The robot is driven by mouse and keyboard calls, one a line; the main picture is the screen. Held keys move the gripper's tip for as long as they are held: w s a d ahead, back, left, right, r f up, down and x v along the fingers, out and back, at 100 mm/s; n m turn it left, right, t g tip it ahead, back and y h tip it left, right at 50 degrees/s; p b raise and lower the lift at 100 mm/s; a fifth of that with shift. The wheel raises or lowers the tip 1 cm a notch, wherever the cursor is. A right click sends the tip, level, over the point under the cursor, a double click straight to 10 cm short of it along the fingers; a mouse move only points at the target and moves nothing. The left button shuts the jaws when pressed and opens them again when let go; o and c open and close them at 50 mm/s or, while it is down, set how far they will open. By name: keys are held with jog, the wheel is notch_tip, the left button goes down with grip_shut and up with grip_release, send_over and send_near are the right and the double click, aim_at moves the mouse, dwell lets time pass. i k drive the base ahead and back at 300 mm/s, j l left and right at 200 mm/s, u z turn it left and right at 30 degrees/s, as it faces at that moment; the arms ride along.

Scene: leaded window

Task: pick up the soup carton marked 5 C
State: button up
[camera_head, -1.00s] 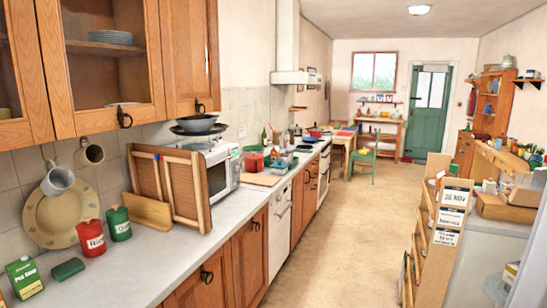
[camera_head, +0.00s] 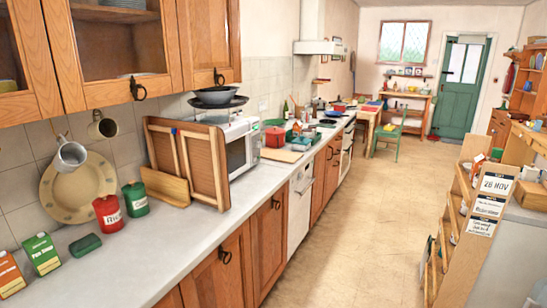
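A green carton (camera_head: 42,255) lettered "Pea Soup" stands upright on the worktop at the lower left. An orange-red carton (camera_head: 10,276) stands just left of it, partly cut off by the picture's left edge. Both have white lettering too small to read fully, and I cannot make out a 5 C mark on either. My gripper is not in view.
A dark green block (camera_head: 85,245), a red canister (camera_head: 108,216) and a green canister (camera_head: 136,199) stand right of the cartons. A plate (camera_head: 75,190) leans behind, with mugs hanging above. The worktop (camera_head: 150,262) in front is clear; wall cupboards overhang it.

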aim_at(297, 126)
jog(key=i+l+z, duration=0.35)
jog(key=i, duration=1.25)
jog(key=i+j+z, duration=0.35)
jog(key=i, duration=1.25)
jog(key=i+l, duration=0.1)
jog(key=i, duration=0.4)
jog(key=i+l+u, duration=0.15)
jog(key=i, duration=0.8)
jog(key=i+l+u, duration=0.15)
jog(key=i, duration=0.35)
jog(key=i+j+u, duration=0.15)
jog(key=u, duration=0.25)
jog(key=i+u, duration=0.45)
jog(key=i+l+u, duration=0.1)
jog(key=i+u, duration=0.15)
jog(key=u, duration=0.15)
